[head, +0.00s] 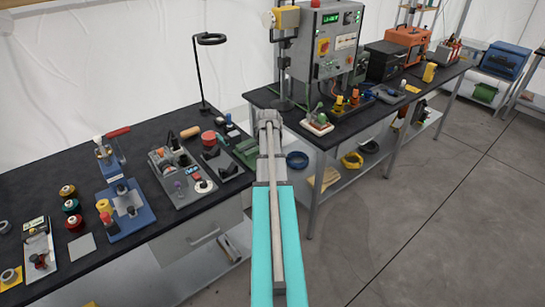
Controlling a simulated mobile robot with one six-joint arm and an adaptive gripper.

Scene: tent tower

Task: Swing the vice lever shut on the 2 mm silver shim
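A blue-based fixture (108,167) with a red-handled lever raised to the right stands on the left bench. In front of it is another blue-based fixture (130,222) with a grey metal body. I cannot tell for sure which one is the vice. A flat grey square plate (81,247) lies on the bench left of the front fixture. Whether it is the 2 mm silver shim cannot be told. No shim can be made out in either fixture's jaws. My arm reaches forward between the benches, with no gripper fingers visible.
Wire spools (71,207) stand left of the fixtures. A grey tray (185,170) of parts and a thin black lamp (200,75) are to the right. A drill press (285,50) and control box (327,45) stand on the right bench. The floor (430,220) at right is clear.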

